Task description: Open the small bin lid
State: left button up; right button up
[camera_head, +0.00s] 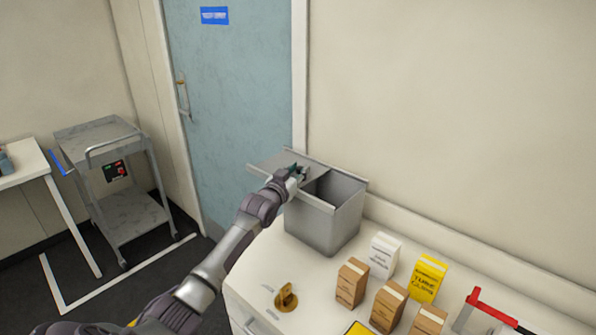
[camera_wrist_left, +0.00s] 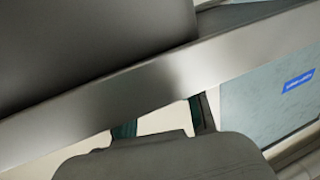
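The small bin (camera_head: 322,229) is a grey metal box on the white counter, close to the wall. Its flat grey lid (camera_head: 277,161) lies shifted to the left, overhanging the bin's left side, and the right part of the dark opening shows. My left gripper (camera_head: 298,171) is at the lid's front right part, by the opening. In the left wrist view the lid's metal rim (camera_wrist_left: 170,82) crosses in front of my fingers and hides their tips. The fingers (camera_wrist_left: 164,122) stand apart with pale wall showing between them. My right gripper is not in view.
Several small boxes, brown (camera_head: 352,283), white (camera_head: 384,254) and yellow (camera_head: 427,279), stand right of the bin. A brass-coloured object (camera_head: 286,297) is in front. A red-handled item (camera_head: 492,309) is at lower right. A grey cart (camera_head: 127,214) stands left of the blue door (camera_head: 236,95).

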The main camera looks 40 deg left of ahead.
pick_arm(q)
jog(key=shift+o, duration=0.9)
jog(key=shift+s, duration=0.15)
jog(key=s+d, duration=0.2)
jog(key=s, duration=0.9)
jog(key=shift+s, duration=0.3)
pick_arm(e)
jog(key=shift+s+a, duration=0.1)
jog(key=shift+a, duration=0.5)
